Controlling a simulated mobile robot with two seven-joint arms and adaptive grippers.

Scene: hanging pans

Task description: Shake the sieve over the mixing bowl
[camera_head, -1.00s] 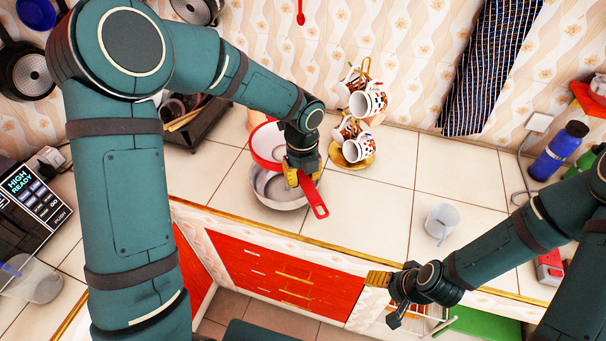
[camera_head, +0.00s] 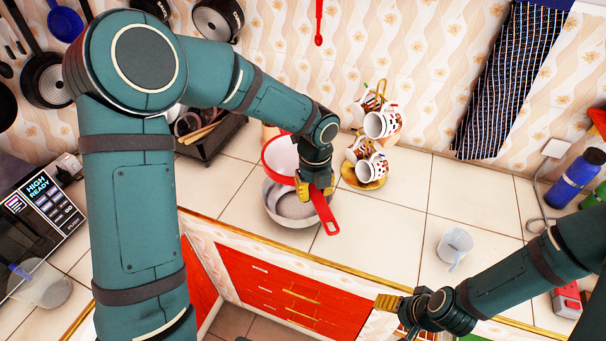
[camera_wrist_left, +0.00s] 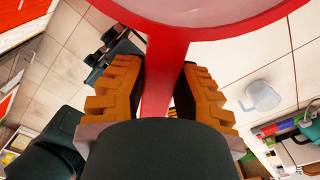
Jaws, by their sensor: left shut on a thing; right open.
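The sieve (camera_head: 283,158) has a red rim, a pale mesh and a red handle. My left gripper (camera_head: 316,188) is shut on its handle, whose end sticks out toward the front. In the left wrist view the red handle (camera_wrist_left: 165,70) runs between the two yellow finger pads. The grey metal mixing bowl (camera_head: 290,208) stands on the counter just below the sieve, partly hidden by the sieve and gripper. The sieve is tilted over the bowl's back left part; I cannot tell whether they touch. My right gripper (camera_head: 390,306) is open and empty near the counter's front edge.
A gold cup tree with several patterned mugs (camera_head: 376,124) stands right of the bowl. A clear measuring cup (camera_head: 455,243) stands on the right, with a blue bottle (camera_head: 576,178) behind it. A dark rack (camera_head: 212,138) is at back left. The middle counter is clear.

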